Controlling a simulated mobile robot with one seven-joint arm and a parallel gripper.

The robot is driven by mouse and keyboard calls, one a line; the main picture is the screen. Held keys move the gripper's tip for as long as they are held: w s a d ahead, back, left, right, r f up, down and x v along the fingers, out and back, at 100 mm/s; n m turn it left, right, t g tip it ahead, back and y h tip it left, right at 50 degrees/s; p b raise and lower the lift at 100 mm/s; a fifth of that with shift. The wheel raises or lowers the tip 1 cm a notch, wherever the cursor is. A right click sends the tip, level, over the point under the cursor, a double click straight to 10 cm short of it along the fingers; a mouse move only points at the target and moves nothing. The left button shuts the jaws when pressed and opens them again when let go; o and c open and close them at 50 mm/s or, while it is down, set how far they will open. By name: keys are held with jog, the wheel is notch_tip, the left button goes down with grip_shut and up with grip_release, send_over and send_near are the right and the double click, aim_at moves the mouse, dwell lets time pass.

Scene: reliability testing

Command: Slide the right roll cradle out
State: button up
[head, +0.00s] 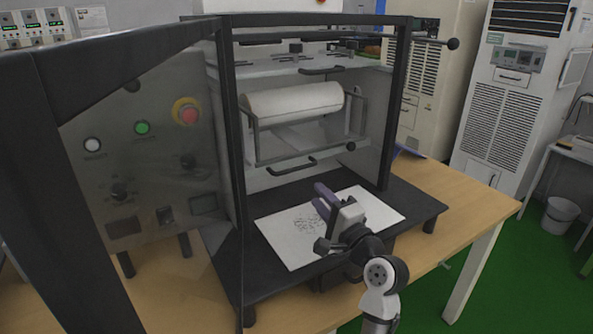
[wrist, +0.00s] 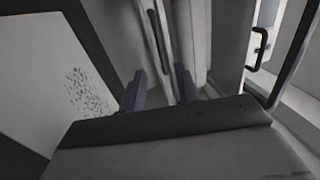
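A white roll (head: 292,103) lies in a grey wire-framed cradle (head: 258,145) inside the dark-framed machine in the head view. A dark handle (head: 292,168) sits below the cradle's front. Only this one roll cradle shows clearly. My gripper (head: 322,199) is in front of and below the cradle, above a printed white sheet, with its purple fingers pointing toward the machine's inside. In the wrist view my gripper (wrist: 159,72) has its two fingers apart with nothing between them. A dark bracket handle (wrist: 258,48) is at the upper right there, beyond the fingers' reach.
The printed sheet (head: 377,209) lies on the machine's black base (head: 418,205). A control panel (head: 150,150) with buttons stands at the left, close to the head camera. Dark frame posts (head: 394,110) bound the opening. Another dark handle (head: 322,71) is above the roll.

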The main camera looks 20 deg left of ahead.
aim_at(296, 170)
jog(key=p+x, duration=0.2)
jog(key=x, duration=0.8)
jog(key=shift+a, duration=0.15)
grip_shut()
